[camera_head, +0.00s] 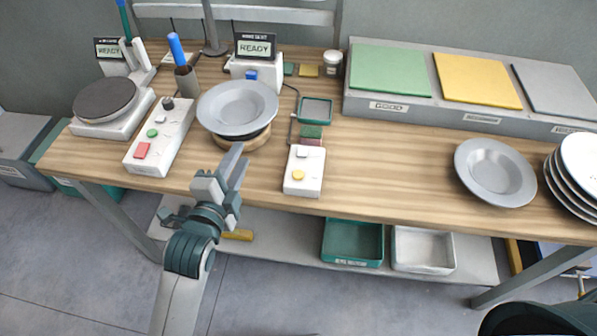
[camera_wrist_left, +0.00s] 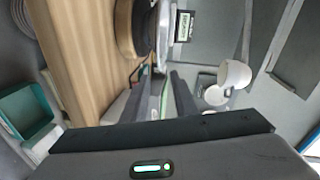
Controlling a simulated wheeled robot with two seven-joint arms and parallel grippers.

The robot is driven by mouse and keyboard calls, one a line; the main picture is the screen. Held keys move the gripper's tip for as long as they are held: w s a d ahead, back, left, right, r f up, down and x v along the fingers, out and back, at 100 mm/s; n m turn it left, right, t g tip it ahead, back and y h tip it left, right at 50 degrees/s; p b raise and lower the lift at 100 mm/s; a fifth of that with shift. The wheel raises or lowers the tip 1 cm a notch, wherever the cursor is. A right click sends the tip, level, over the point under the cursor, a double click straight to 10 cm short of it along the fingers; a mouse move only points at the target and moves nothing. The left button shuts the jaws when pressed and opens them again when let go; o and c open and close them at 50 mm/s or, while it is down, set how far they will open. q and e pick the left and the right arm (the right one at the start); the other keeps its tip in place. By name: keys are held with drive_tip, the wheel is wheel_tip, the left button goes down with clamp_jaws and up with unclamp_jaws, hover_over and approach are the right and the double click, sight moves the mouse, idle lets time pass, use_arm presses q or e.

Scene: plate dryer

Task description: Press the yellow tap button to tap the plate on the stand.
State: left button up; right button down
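A white control box (camera_head: 305,165) stands near the table's front edge and carries the round yellow tap button (camera_head: 298,175). A grey plate (camera_head: 238,105) rests on a round wooden stand (camera_head: 243,145) behind and left of the box. My left gripper (camera_head: 240,156) is just in front of the stand, left of the yellow button and apart from it. Its fingers are close together with a narrow gap, and nothing shows held. In the left wrist view the fingers (camera_wrist_left: 168,80) point towards the stand area. My right gripper does not show.
A white box with red and green buttons (camera_head: 160,138) stands left of the plate. A hot-plate-like disc (camera_head: 105,100) is further left. A second grey plate (camera_head: 495,172) and a stack of plates (camera_head: 580,170) are at right. The table between is clear.

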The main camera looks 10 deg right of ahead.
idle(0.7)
use_arm(q)
drive_tip(key=s+a+f+n+g+y, duration=0.3)
drive_tip(key=s+a+f+n+g, duration=0.2)
drive_tip(key=s+a+f+n, duration=0.55)
drive_tip(key=s+a+f+n+g+y, duration=0.3)
drive_tip(key=s+a+f+n+g, duration=0.25)
drive_tip(key=s+f, duration=0.9)
drive_tip(key=s+a+f+n+g, duration=0.1)
drive_tip(key=s+f, duration=0.2)
drive_tip(key=f, duration=0.6)
drive_tip(key=s+f+g, duration=0.1)
drive_tip(key=s+f, duration=0.1)
drive_tip(key=f, duration=0.8)
drive_tip(key=s+a+f+n+g, duration=0.1)
drive_tip(key=s+f, duration=0.2)
drive_tip(key=f, duration=0.6)
drive_tip(key=s+a+f, duration=0.2)
drive_tip(key=s+f, duration=1.1)
drive_tip(key=s, duration=0.2)
drive_tip(key=shift+s+a, duration=0.15)
drive_tip(key=shift+a, duration=0.05)
drive_tip(key=shift+a+f+g, duration=0.1)
drive_tip(key=shift+g, duration=0.15)
